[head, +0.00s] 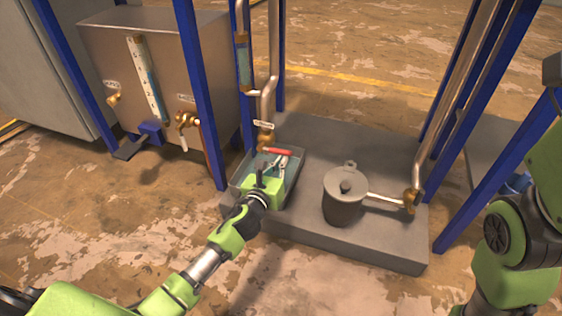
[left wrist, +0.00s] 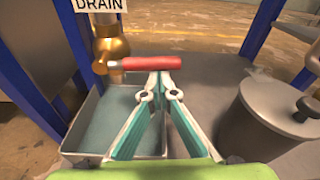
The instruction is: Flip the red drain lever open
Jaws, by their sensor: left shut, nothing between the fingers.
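The red drain lever (head: 277,151) sticks out to the right from the brass drain valve (head: 265,136). In the left wrist view the lever (left wrist: 150,63) lies nearly level, just beyond my fingertips, and the brass valve (left wrist: 110,50) is at its left end under a "DRAIN" label (left wrist: 100,5). My left gripper (head: 279,160) is shut and empty; in the left wrist view its fingertips (left wrist: 158,78) meet right at the lever's near side. I cannot tell whether they touch it. My right arm shows at the right edge of the head view, but its gripper is out of view.
An open grey tray (head: 240,182) with bluish contents sits below the valve on a grey plinth (head: 300,229). A lidded grey pot (head: 344,205) stands to the right, joined to a pipe. Blue posts (head: 205,90) flank the valve.

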